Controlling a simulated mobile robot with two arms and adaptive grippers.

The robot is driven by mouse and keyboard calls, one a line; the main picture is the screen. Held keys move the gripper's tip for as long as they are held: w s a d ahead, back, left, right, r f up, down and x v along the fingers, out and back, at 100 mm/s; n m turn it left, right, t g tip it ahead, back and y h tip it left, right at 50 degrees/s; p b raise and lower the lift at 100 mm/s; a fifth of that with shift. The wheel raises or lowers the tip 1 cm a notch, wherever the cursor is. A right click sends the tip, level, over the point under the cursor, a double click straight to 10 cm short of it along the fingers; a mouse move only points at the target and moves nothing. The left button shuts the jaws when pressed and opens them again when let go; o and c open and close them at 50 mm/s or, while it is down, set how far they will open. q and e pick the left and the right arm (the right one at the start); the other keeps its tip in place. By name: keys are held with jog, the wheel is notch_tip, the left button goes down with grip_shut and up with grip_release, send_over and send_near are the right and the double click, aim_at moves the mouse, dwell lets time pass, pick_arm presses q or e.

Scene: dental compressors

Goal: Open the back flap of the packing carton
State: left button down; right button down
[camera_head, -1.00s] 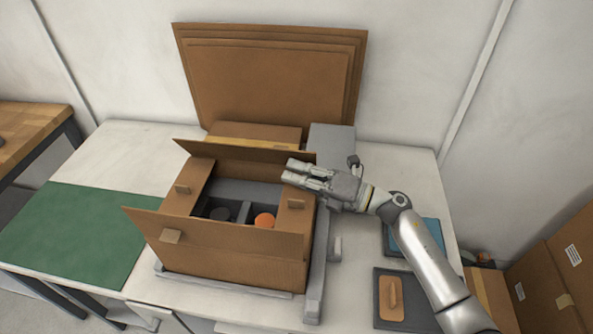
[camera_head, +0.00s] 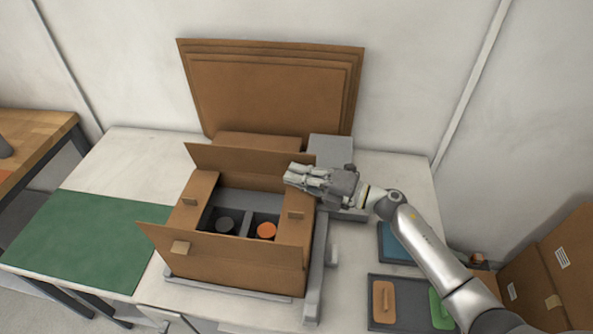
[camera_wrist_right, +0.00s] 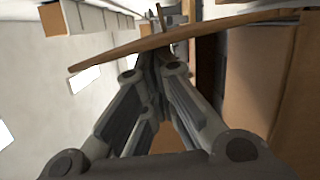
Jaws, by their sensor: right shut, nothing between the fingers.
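The packing carton (camera_head: 235,268) stands on the table with its top open. Its back flap (camera_head: 235,166) stands roughly upright along the rear edge, its inner face showing. My right gripper (camera_head: 289,173) is shut and empty at the right end of the back flap. In the wrist view the gripper (camera_wrist_right: 155,60) has its fingertips close to a long brown cardboard edge (camera_wrist_right: 200,37), likely the flap; I cannot tell whether they touch. The front flap (camera_head: 215,243) slants outward, and the side flaps lie at left (camera_head: 192,212) and right (camera_head: 294,228). My left gripper is not in view.
Inside the carton are a grey divider, a dark round part (camera_head: 225,226) and an orange one (camera_head: 266,231). Large cardboard sheets (camera_head: 270,95) lean on the wall behind. A grey block (camera_head: 330,148) stands behind the gripper. A green mat (camera_head: 80,240) leaves clear room at left.

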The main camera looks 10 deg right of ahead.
jog(key=shift+w+d+r+m+p, duration=0.15)
jog(key=shift+w+r+m+p, duration=0.1)
jog(key=shift+r+m+p, duration=0.15)
jog(key=shift+w+d+m, duration=0.1)
jog(key=shift+w+m, duration=0.25)
jog(key=shift+m, duration=0.25)
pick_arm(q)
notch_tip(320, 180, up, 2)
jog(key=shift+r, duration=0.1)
pick_arm(e)
jog(key=shift+w, duration=0.2)
jog(key=shift+w+d+r, duration=0.1)
jog(key=shift+w, duration=0.1)
